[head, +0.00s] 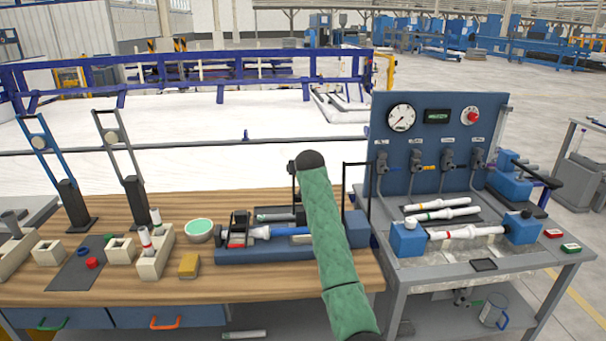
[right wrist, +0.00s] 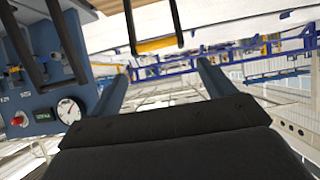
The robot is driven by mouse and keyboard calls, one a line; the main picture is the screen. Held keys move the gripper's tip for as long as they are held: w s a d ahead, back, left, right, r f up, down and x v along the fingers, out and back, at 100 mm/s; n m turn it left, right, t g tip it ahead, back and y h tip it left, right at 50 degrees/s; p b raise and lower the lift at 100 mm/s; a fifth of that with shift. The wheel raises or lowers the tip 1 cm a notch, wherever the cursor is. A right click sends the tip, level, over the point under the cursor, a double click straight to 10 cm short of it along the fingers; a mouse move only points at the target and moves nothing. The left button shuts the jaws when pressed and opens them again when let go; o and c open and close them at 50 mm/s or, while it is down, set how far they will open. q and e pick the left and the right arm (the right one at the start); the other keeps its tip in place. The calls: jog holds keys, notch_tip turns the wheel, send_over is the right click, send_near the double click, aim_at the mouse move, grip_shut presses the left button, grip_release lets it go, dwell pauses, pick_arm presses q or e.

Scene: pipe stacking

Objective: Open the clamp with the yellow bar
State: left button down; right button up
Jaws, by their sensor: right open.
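In the right wrist view, a dark U-shaped clamp handle carries a yellow bar (right wrist: 157,44) across its end. My right gripper (right wrist: 162,71) is open in that view, with its fingers apart and the bar beyond the gap between the tips; no contact shows. In the head view, my green-sleeved right arm rises over the bench and hides the gripper and the yellow bar. A blue pipe fixture (head: 225,255) lies on the bench behind the arm, with a blue and white pipe (head: 270,232) in it. My left gripper is not in view.
Two tall lever clamps, one blue (head: 38,145) and one dark (head: 122,150), stand at the left of the wooden bench. A gauge panel (head: 435,145) rises above the right-hand test bench.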

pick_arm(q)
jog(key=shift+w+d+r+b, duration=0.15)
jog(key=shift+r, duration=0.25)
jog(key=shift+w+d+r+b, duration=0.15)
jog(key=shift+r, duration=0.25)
pick_arm(e)
jog(key=shift+v, duration=1.1)
